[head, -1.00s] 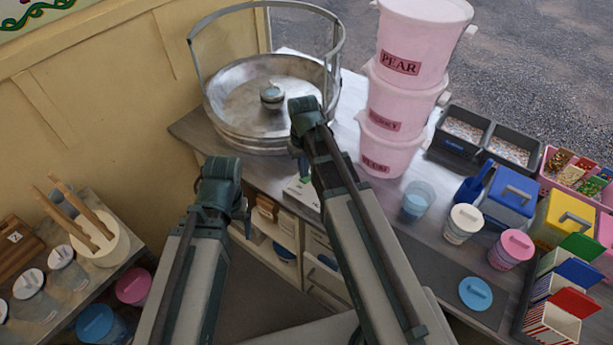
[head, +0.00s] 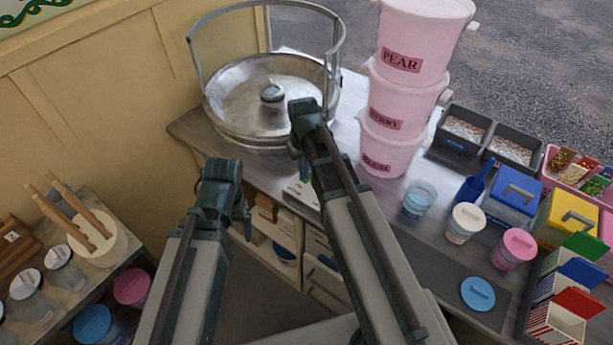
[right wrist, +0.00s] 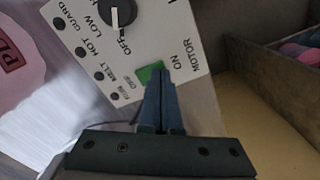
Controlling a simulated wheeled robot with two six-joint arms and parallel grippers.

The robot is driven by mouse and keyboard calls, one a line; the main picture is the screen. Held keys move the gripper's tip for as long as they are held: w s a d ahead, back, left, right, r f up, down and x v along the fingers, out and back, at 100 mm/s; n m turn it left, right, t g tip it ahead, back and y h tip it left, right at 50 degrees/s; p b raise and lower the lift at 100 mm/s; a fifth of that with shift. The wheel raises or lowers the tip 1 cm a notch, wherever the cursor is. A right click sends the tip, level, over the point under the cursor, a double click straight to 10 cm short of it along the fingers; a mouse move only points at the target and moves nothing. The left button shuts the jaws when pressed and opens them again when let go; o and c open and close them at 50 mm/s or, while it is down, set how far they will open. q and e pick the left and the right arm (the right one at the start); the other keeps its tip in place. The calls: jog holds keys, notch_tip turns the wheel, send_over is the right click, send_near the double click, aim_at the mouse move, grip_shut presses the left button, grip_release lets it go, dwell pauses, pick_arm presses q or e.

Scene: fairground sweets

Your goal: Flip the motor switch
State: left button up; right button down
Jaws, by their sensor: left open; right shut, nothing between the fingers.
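The white control panel (right wrist: 150,45) shows in the right wrist view, with a green motor switch (right wrist: 148,72) between the words ON and OFF. Fingers partly cover the switch, and I cannot tell which way it is set. My right gripper (right wrist: 161,76) is shut and empty, its tips at the switch; contact is unclear. In the head view the panel (head: 302,192) stands at the counter's front edge, below the floss machine's metal bowl (head: 240,105), with my right gripper (head: 300,168) over it, mostly hidden by its arm. My left gripper (head: 246,228) is open, left of the panel, away from it.
A black knob (right wrist: 122,12) and several dark indicator lights are on the panel. Stacked pink tubs (head: 392,108) stand right of my right arm. A clear cup (head: 419,200) and lidded jars stand further right. A side table (head: 125,250) with jars is at left.

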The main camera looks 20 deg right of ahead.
jog(key=shift+f, duration=0.25)
notch_tip(320, 180, up, 7)
jog(key=p, duration=0.6)
jog(key=shift+r+p, duration=0.1)
jog(key=shift+p, duration=0.3)
jog(key=shift+s+a, duration=0.1)
jog(key=s+a+n+h, duration=0.1)
jog(key=s+a+n, duration=0.1)
jog(key=s+a, duration=0.8)
jog(key=s, duration=0.4)
jog(key=shift+a+f+b, duration=0.15)
jog(key=shift+f+b, duration=0.1)
jog(key=shift+b, duration=0.05)
dwell(1.0)
